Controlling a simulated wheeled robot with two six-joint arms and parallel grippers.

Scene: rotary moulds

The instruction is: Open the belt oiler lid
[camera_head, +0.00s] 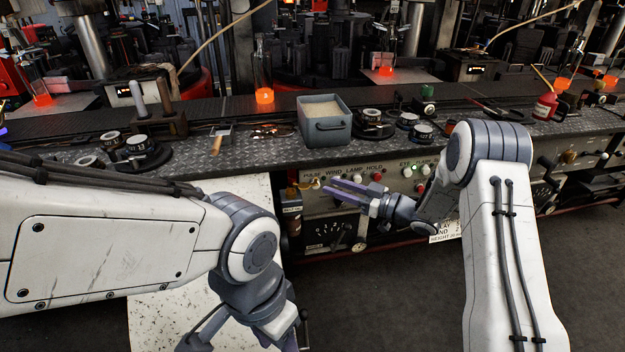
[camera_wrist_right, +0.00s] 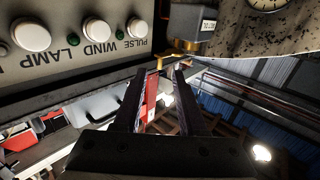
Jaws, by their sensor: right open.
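The belt oiler appears to be the small dark box with a label (camera_head: 291,222) on the left end of the panel front. A brass piece (camera_head: 304,185), probably its lid or tab, juts from its top. In the right wrist view, which is upside down, the grey box (camera_wrist_right: 192,25) and brass piece (camera_wrist_right: 183,60) lie just beyond the fingertips. My right gripper (camera_head: 331,186) is open and empty, pointing left at the brass piece; its fingers also show in the wrist view (camera_wrist_right: 161,72). My left gripper (camera_head: 290,335) is low, mostly hidden by its own arm and cut off.
The control panel (camera_head: 398,197) with buttons and a dial (camera_head: 335,236) is close beside my right gripper. Above it, a metal bench (camera_head: 225,160) holds a grey bin (camera_head: 325,128) and several round moulds. A glowing bottle (camera_head: 263,75) stands behind.

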